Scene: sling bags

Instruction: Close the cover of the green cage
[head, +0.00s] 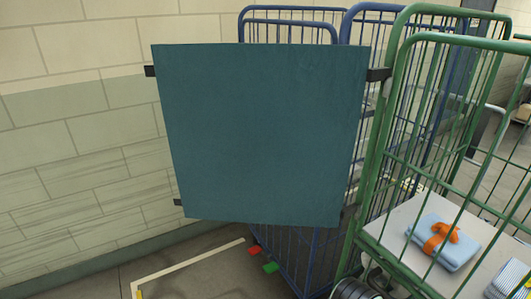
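The green cage (396,120) stands at the right, a tall frame of green bars cut off by the right edge. Its cover (262,135), a flat teal panel, hangs out to the left of the cage's near left post. A dark strap at its upper right reaches to the green post. Two more dark tabs stick out from its left edge. The cover stands away from the cage's front, so the cover is open. Neither gripper is visible.
Inside the green cage, a light blue folded item with an orange strap (445,242) lies on a grey shelf (395,222). Blue cages (290,28) stand behind the cover. A block wall (70,130) runs along the left. Floor with a pale line (190,266) shows below.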

